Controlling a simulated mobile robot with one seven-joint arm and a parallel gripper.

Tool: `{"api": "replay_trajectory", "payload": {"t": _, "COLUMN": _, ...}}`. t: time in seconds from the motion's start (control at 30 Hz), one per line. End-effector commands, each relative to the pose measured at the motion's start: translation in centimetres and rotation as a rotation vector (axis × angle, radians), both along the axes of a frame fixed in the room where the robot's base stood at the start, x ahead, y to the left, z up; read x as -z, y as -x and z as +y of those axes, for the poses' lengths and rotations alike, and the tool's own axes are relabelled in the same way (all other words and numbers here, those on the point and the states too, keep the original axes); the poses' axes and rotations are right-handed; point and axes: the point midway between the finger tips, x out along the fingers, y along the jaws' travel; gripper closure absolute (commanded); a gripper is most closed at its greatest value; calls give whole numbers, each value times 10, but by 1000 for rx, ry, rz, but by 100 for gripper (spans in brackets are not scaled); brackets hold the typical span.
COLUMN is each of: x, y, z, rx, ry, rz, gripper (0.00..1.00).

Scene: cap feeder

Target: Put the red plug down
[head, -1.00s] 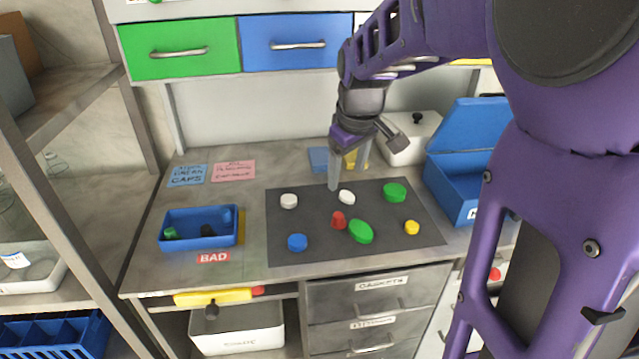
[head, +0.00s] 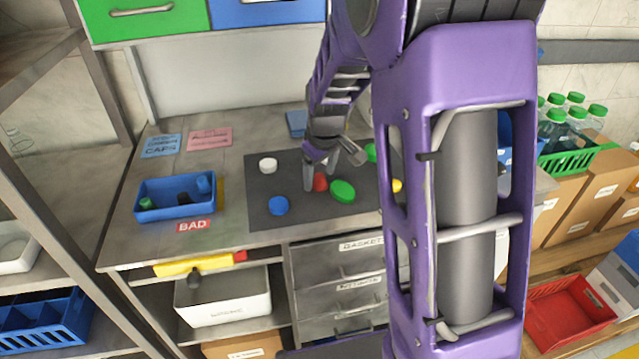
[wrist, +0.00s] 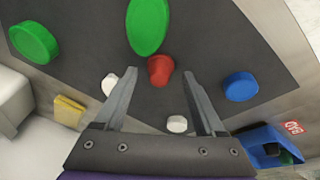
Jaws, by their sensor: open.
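The red plug (head: 320,183) stands on the dark mat (head: 262,222) on the workbench, left of a green oval cap (head: 342,190). It also shows in the wrist view (wrist: 160,70), just beyond and between the fingertips. My gripper (head: 322,180) is open and low over the mat at the plug. In the wrist view its two fingers (wrist: 162,78) are spread apart with nothing between them that I can see held. Whether a finger touches the plug cannot be told.
A blue cap (head: 278,206) and a white cap (head: 268,166) lie on the mat. A blue bin (head: 150,207) with a few items stands left, behind the BAD label (head: 194,226). My arm hides the mat's right side.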

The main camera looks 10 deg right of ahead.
Motion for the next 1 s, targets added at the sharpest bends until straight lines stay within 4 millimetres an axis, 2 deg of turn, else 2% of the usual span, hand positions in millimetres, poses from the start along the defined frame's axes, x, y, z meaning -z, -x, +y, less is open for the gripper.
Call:
{"api": "replay_trajectory", "payload": {"t": 0.27, "x": 5, "y": -2, "z": 0, "rx": 0, "ry": 0, "rz": -1, "gripper": 28}}
{"api": "replay_trajectory", "payload": {"t": 0.37, "x": 5, "y": -2, "z": 0, "rx": 0, "ry": 0, "rz": -1, "gripper": 43}}
{"api": "replay_trajectory", "payload": {"t": 0.6, "x": 5, "y": -2, "z": 0, "rx": -1, "ry": 0, "rz": -1, "gripper": 86}}
{"api": "replay_trajectory", "payload": {"t": 0.7, "x": 5, "y": -2, "z": 0, "rx": -1, "ry": 0, "rz": -1, "gripper": 100}}
{"api": "replay_trajectory", "payload": {"t": 1.0, "x": 3, "y": -2, "z": 0, "rx": -1, "ry": 1, "rz": -1, "gripper": 100}}
